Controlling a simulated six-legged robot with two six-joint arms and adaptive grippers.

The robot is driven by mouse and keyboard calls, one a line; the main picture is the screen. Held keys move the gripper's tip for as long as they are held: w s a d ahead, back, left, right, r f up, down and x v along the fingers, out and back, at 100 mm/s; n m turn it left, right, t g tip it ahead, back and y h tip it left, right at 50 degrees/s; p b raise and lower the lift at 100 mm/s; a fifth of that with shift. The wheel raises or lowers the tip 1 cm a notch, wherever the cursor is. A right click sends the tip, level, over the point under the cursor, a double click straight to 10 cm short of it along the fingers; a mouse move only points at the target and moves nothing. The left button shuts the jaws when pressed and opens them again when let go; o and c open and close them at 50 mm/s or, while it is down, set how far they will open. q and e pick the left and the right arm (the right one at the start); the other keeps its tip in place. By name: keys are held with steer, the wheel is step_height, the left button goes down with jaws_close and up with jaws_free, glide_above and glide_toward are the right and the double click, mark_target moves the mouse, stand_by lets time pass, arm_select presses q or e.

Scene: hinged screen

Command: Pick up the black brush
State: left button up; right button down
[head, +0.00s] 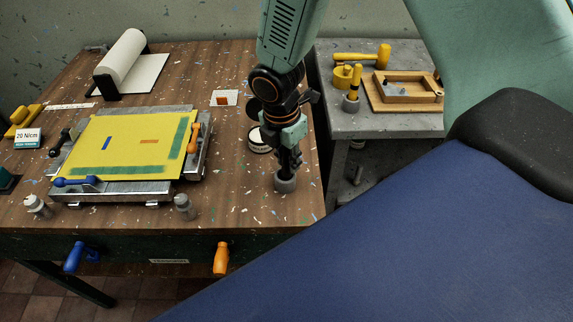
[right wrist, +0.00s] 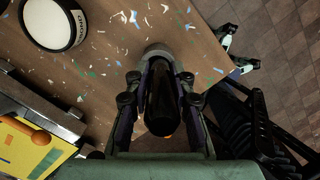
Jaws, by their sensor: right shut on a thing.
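The black brush (right wrist: 161,108) shows in the right wrist view as a thick dark rounded handle between my fingers. My right gripper (right wrist: 160,95) is shut on it. In the head view my right gripper (head: 287,160) points down near the right front of the wooden table, and its fingers and arm largely hide the brush. A grey round holder (head: 285,183) is directly below the fingertips. The holder also shows in the right wrist view (right wrist: 157,49), at the far end of the brush. I cannot tell whether the brush still sits in it. My left gripper is not in view.
A round white-topped tin (head: 259,140) stands left of my right gripper. The yellow screen (head: 125,145) lies in its metal frame further left, with a small bottle (head: 184,207) at its front corner. A grey side table (head: 380,122) with yellow tools stands right.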

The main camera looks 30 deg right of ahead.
steer(key=shift+a+r, duration=0.1)
steer(key=shift+a, duration=0.25)
steer(key=shift+w+d+r, duration=0.1)
steer(key=shift+w+d, duration=0.05)
steer(key=shift+d, duration=0.05)
step_height(320, 180, up, 9)
steer(key=shift+a+f+p, duration=0.15)
steer(key=shift+f+p, duration=0.05)
steer(key=shift+p, duration=0.55)
steer(key=shift+r, duration=0.35)
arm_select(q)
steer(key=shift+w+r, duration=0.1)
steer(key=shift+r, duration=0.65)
arm_select(e)
steer(key=shift+d+r, duration=0.15)
steer(key=shift+d, duration=0.2)
steer(key=shift+a, duration=0.25)
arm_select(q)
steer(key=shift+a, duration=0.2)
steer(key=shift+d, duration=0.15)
arm_select(e)
steer(key=shift+d, duration=0.2)
